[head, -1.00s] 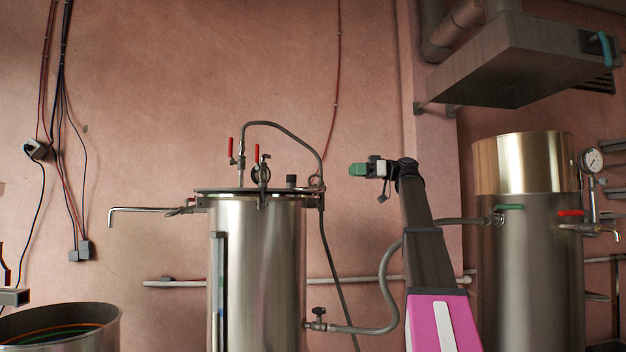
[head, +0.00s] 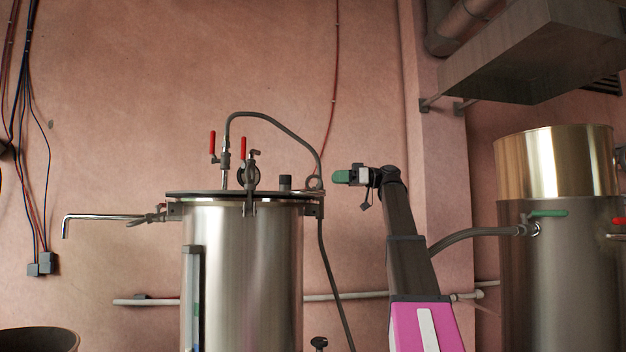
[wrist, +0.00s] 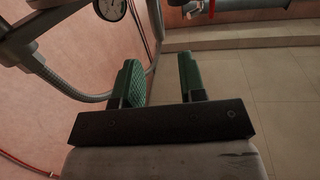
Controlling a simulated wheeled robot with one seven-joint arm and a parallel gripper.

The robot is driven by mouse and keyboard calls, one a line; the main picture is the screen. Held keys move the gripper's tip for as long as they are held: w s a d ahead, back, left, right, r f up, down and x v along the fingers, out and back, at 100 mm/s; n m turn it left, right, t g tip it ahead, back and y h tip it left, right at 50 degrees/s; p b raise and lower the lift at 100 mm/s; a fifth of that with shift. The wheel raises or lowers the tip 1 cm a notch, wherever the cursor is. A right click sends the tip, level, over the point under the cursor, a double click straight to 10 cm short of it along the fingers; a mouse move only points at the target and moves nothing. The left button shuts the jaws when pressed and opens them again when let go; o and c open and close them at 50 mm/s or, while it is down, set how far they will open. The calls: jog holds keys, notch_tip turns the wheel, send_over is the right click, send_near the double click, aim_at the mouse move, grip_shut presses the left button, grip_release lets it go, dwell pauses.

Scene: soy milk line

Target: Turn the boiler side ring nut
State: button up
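The tall steel tank with a gold-coloured upper part (head: 553,165) stands at the right in the head view; I take it for the boiler. A grey hose (head: 470,236) runs to a fitting (head: 532,229) on its left side, under a green valve handle (head: 548,213). A ring nut is too small to tell apart there. My gripper (head: 343,176) points left, left of this tank and away from the fitting. In the wrist view my gripper (wrist: 160,76) is open, with two green fingers apart and nothing between them.
A lidded steel vessel (head: 243,270) with red-handled valves and a spout stands left of my arm. A metal hood (head: 545,60) hangs above the tank. In the wrist view a hose (wrist: 60,82) and a gauge (wrist: 110,8) show at upper left, with open floor (wrist: 265,100) at right.

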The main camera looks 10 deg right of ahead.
aim_at(314, 177)
jog(key=a, duration=0.5)
jog(key=w+a, duration=0.1)
jog(key=a, duration=0.2)
jog(key=shift+a, duration=0.2)
grip_shut()
